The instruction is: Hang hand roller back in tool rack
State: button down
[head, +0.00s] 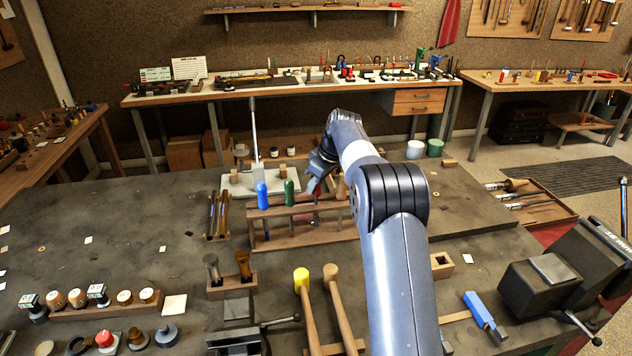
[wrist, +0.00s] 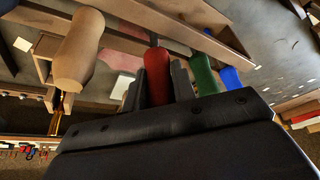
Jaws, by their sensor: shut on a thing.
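The wooden tool rack (head: 262,212) stands on the bench in the middle of the head view; its rail (wrist: 195,30) crosses the top of the wrist view. My gripper (wrist: 157,88) is shut on a red handle (wrist: 157,70), which I take as the hand roller's.
A blue handle (head: 262,194) and a green handle (head: 289,192) stand in the rack left of my gripper. A wooden handle (wrist: 80,48) is close on the other side. Mallets (head: 303,284) stand in front. Open bench lies at the left.

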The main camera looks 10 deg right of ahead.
jog(key=shift+f+b, duration=0.6)
jog(key=shift+f, duration=0.55)
jog(key=c, duration=1.1)
grip_release()
jog(key=b+v, duration=0.1)
jog(key=v, duration=1)
jog(key=shift+a+f, duration=0.1)
jog(key=shift+f, duration=0.1)
jog(key=p+x, duration=0.1)
jog(key=x, duration=0.9)
jog(key=shift+w+f, duration=0.15)
jog(key=shift+r+p, duration=0.35)
jog(key=shift+r, duration=0.1)
